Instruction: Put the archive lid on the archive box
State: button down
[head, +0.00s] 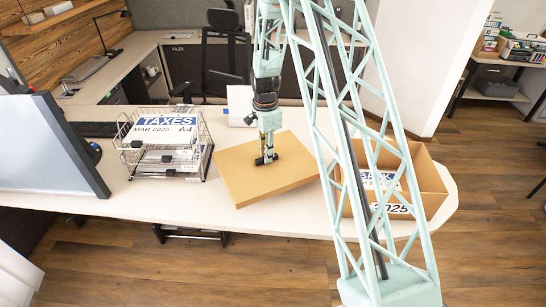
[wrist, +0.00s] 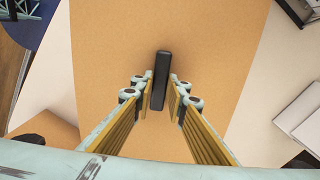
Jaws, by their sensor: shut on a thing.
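The archive lid (head: 250,185) is a flat tan cardboard panel with a black bar handle (wrist: 162,75) on top. My gripper (head: 266,160) points down at the lid's middle and is shut on the handle. In the wrist view my gripper (wrist: 160,92) has a finger on each side of the handle, and the lid fills the middle. The lid looks slightly tilted over the desk; whether it touches the desk is unclear. The archive box (head: 430,180) is open-topped cardboard with a blue-and-white label, right of the lid. My lattice arm partly hides it.
The white desk (head: 185,212) carries a wire tray rack (head: 205,150) with a TAXES sheet left of the lid. A monitor (head: 50,145) stands farther left. A white upright item (head: 240,102) is behind the lid, and an office chair (head: 225,60) is beyond the desk.

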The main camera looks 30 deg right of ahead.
aim_at(244, 170)
jog(key=a+n+b, duration=0.1)
jog(key=a+n, duration=0.1)
jog(key=n, duration=0.1)
jog(key=a+r+n, duration=0.1)
jog(key=a+n, duration=0.2)
jog(key=a+r+n+b, duration=0.1)
jog(key=a+n, duration=0.2)
jog(key=shift+w+a+n+b, duration=0.15)
jog(key=shift+w+n+b, duration=0.1)
jog(key=shift+n+b, duration=0.15)
jog(key=shift+s+a+r+n+b, duration=0.1)
jog(key=shift+a+r+n+b, duration=0.1)
jog(key=shift+a+n, duration=0.45)
jog(key=shift+a+r+n+b, duration=0.15)
jog(key=shift+a+n, duration=0.35)
jog(key=shift+n, duration=0.25)
jog(key=shift+s+d, duration=0.1)
jog(key=shift+d, duration=0.05)
